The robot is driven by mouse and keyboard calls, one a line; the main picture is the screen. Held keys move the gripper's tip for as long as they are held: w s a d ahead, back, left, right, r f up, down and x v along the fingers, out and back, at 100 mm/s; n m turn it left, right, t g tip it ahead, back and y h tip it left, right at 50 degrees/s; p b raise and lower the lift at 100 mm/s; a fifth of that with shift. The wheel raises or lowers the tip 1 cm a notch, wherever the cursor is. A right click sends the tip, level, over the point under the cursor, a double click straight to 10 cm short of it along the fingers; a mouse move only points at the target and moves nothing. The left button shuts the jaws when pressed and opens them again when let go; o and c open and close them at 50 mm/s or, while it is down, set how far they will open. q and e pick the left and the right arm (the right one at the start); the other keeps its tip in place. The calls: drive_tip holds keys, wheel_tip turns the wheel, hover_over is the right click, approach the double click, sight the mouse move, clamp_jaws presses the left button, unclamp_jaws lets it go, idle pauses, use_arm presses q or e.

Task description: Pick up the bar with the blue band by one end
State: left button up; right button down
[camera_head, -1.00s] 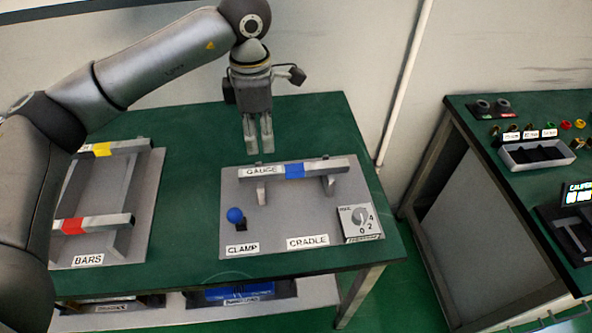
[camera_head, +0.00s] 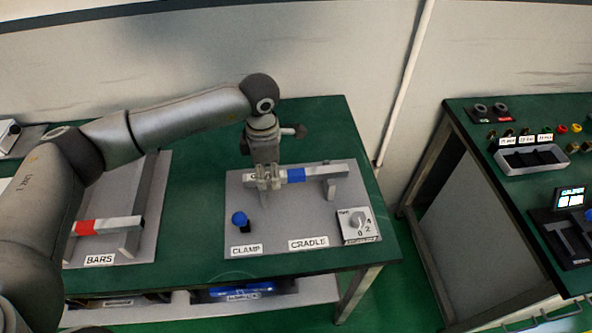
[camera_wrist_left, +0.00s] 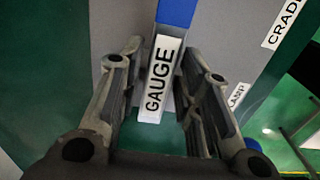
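The bar with the blue band (camera_head: 325,172) lies across the supports of the cradle board (camera_head: 300,215) on the green table. Its left end carries a GAUGE label. My left gripper (camera_head: 269,184) is at that left end, pointing down. In the left wrist view the GAUGE end of the bar (camera_wrist_left: 160,80) lies between the two fingers of the left gripper (camera_wrist_left: 163,95). A gap shows on each side, so the fingers look open around the bar and not closed on it. My right gripper is not in view.
A blue-knobbed clamp lever (camera_head: 240,220) and a dial box (camera_head: 358,225) stand on the board's front part. A red-banded bar (camera_head: 108,225) rests on the BARS rack at left. A second bench (camera_head: 500,112) with a tray stands at right, beyond a gap.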

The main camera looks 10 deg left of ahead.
use_arm(q)
clamp_jaws()
drive_tip(key=shift+r, duration=0.1)
idle(0.3)
